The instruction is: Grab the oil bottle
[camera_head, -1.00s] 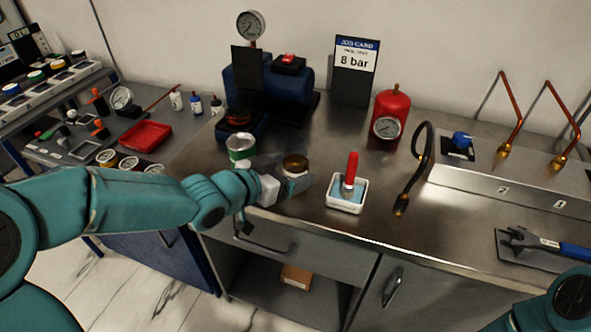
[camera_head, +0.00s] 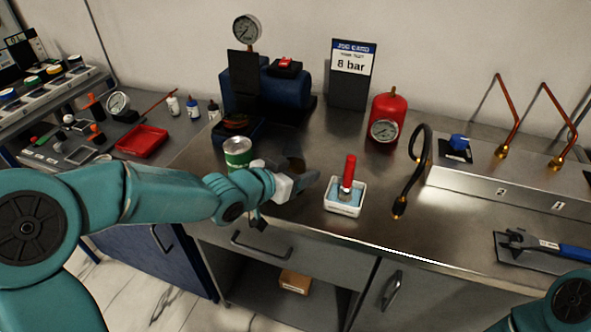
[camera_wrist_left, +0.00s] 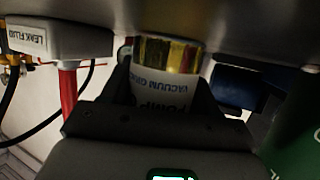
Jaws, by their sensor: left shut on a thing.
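The oil bottle (camera_wrist_left: 168,82) shows in the left wrist view as a white-labelled container with an amber-gold band. Its label reads "PUMP" and "VACUUM GR", partly hidden. My left gripper (camera_wrist_left: 162,97) is shut on it, with one dark finger on each side. The amber band is close to the counter surface, which fills the top of this upside-down view. In the head view my left gripper (camera_head: 300,175) is over the counter between a green can and a white tub. There the bottle is hidden or too dark to make out. My right gripper is out of view.
A green-and-white can (camera_head: 238,153) stands left of the gripper. A white tub (camera_head: 345,209) with a red-handled brush is close on the right. A black hose (camera_head: 418,150) and a red tank (camera_head: 387,118) stand farther right.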

